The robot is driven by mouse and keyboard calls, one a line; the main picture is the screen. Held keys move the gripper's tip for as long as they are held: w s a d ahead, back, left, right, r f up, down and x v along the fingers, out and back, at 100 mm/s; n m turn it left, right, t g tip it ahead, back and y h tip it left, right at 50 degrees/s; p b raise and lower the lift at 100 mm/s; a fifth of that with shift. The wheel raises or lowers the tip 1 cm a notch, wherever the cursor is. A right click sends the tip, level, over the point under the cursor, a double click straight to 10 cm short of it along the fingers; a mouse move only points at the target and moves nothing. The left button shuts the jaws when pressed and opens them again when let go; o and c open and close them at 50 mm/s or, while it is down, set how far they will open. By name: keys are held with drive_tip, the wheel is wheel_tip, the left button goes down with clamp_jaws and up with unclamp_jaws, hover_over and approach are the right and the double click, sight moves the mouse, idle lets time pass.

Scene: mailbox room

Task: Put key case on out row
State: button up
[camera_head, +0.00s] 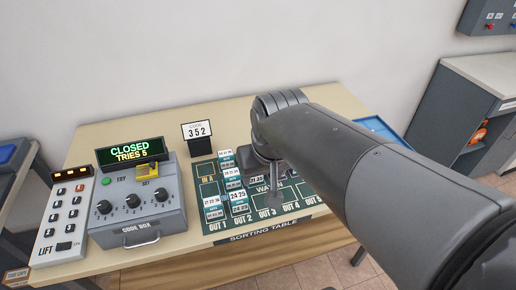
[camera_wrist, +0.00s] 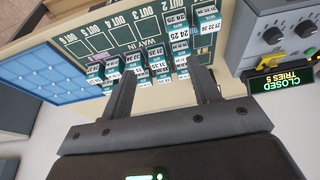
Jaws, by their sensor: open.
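Several small dark cases with white-and-teal number labels stand on the green sorting mat (camera_head: 291,194); I cannot tell which is the key case. One case (camera_head: 213,207) stands at OUT 1 and another (camera_head: 238,200) at OUT 2. OUT 3, OUT 4 and OUT 5 look bare where visible. More cases stand in the back rows, partly hidden by my arm. My gripper (camera_head: 270,165) is over the middle of the mat. In the wrist view my gripper (camera_wrist: 163,88) is open and empty, with labelled cases (camera_wrist: 159,70) beyond and between its fingers.
The grey code box (camera_head: 137,205), reading CLOSED and TRIES 5, stands left of the mat. A lift keypad (camera_head: 66,220) is at the far left. A blue tray (camera_wrist: 36,88) lies beyond the mat's other end.

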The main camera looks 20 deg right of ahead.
drive_tip(key=shift+t, duration=0.8)
drive_tip(key=s, duration=0.1)
drive_tip(key=s+r, duration=0.1)
drive_tip(key=s, duration=0.1)
drive_tip(key=s+d, duration=0.1)
drive_tip(key=shift+s+d+r, duration=0.1)
drive_tip(key=shift+s+r, duration=0.1)
drive_tip(key=shift+r, duration=0.15)
